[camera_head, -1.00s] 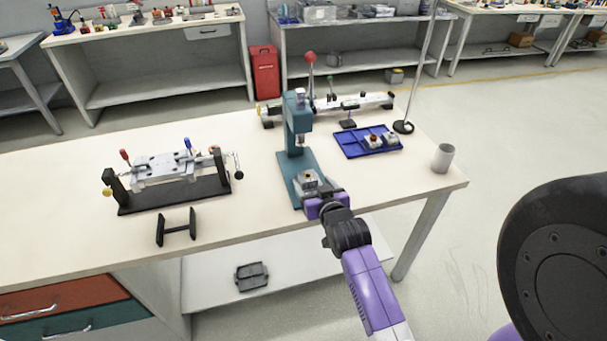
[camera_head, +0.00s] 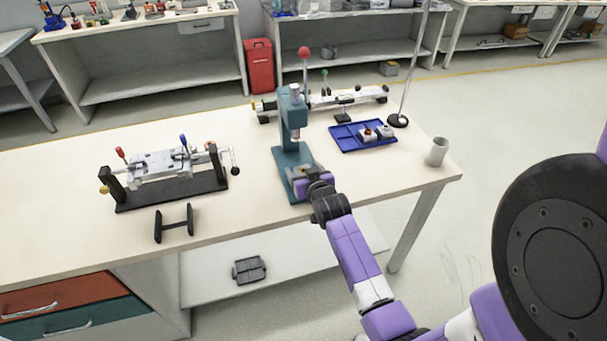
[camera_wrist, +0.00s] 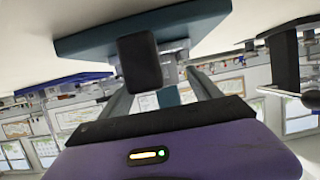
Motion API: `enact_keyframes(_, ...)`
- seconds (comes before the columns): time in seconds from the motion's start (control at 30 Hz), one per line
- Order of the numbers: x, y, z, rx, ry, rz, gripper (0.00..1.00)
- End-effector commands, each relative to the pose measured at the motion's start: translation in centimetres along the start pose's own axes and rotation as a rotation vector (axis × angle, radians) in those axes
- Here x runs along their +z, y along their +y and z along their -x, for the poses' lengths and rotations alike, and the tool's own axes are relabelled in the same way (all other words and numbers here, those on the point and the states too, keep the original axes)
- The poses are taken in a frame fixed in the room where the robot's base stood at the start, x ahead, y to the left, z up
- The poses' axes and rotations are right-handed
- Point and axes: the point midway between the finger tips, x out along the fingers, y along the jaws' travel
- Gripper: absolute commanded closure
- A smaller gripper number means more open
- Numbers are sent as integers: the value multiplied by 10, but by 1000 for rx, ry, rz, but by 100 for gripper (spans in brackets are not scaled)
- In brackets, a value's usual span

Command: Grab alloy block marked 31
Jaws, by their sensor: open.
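A teal press (camera_head: 289,140) stands on the workbench. A small silver block (camera_head: 298,173) sits on the front of its base, mostly hidden by my gripper (camera_head: 308,179). My gripper is open, low at the press base and right at the block; I cannot tell whether it touches. Two more silver blocks, a left one (camera_head: 367,135) and a right one (camera_head: 385,132), lie in a blue tray (camera_head: 350,146). No number is readable on any block. In the wrist view, tilted upside down, the press base (camera_wrist: 90,38) fills the upper part, with a silver part (camera_wrist: 176,52) beyond a black pad.
A clamp fixture (camera_head: 165,172) and a black stand (camera_head: 174,223) are on the left. A rail device (camera_head: 335,98) lies behind the press. A rod stand (camera_head: 398,121) and a grey cup (camera_head: 437,151) are on the right. The bench front between stand and press is clear.

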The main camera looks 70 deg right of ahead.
Motion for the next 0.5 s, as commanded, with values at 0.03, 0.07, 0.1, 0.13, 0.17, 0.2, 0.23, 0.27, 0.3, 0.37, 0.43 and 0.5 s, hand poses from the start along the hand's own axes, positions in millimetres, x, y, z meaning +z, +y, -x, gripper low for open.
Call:
enact_keyframes(0.03,0,0,0,0,0,0,29)
enact_keyframes(0.07,0,0,0,0,0,0,35)
enact_keyframes(0.1,0,0,0,0,0,0,43)
enact_keyframes(0.13,0,0,0,0,0,0,49)
enact_keyframes(0.17,0,0,0,0,0,0,55)
enact_keyframes(0.2,0,0,0,0,0,0,63)
enact_keyframes(0.23,0,0,0,0,0,0,68)
enact_keyframes(0.27,0,0,0,0,0,0,74)
enact_keyframes(0.3,0,0,0,0,0,0,82)
enact_keyframes(0.37,0,0,0,0,0,0,94)
enact_keyframes(0.43,0,0,0,0,0,0,100)
enact_keyframes(0.5,-1,0,0,0,2,0,100)
